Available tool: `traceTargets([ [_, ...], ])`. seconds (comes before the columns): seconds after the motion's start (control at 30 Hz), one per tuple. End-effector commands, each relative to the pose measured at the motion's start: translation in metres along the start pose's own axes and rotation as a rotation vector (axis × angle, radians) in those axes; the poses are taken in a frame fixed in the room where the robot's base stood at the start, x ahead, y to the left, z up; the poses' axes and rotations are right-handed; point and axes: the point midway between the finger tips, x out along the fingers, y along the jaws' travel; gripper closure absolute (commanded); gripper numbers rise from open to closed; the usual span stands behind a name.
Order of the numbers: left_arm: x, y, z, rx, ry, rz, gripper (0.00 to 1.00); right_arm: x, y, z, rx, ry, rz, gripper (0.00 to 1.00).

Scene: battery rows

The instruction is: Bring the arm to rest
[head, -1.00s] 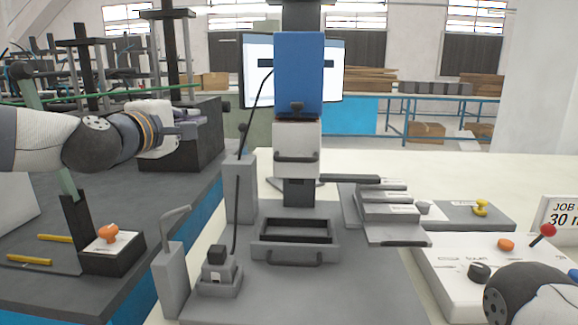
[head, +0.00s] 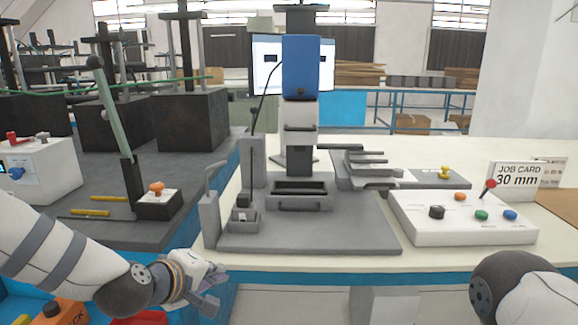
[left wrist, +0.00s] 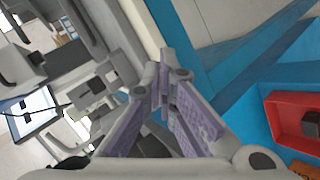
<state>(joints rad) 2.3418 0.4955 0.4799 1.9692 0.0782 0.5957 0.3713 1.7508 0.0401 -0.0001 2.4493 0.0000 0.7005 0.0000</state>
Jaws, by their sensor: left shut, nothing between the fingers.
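My left gripper (head: 212,289) is low in the head view, in front of the blue table edge and below the table top. In the left wrist view its two purple-padded fingers (left wrist: 164,88) come together at the tips, shut with nothing between them. My right arm shows only as a dark rounded link at the lower right of the head view; its gripper is out of view.
A blue-headed press (head: 302,68) stands on a grey base on the white table. A white control box (head: 462,222) and a job card (head: 518,176) are at right. A red bin (left wrist: 290,118) lies low beside my left gripper. A lever (head: 118,120) stands at left.

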Motion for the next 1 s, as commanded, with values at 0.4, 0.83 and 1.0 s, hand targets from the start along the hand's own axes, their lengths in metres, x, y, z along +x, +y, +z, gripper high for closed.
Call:
traceTargets([
  [0.4,-0.136,-0.325,0.198,0.517,-0.581,-0.623,1.00,0.000,0.000,0.000,0.000,-0.001,0.000,0.60],
  [0.83,-0.261,-0.404,0.229,0.720,-0.894,-0.816,1.00,0.000,0.000,0.000,0.000,0.000,0.000,0.60],
  [1.0,-0.261,-0.404,0.229,0.718,-0.892,-0.815,1.00,0.000,0.000,0.000,0.000,-0.001,0.000,0.60],
])
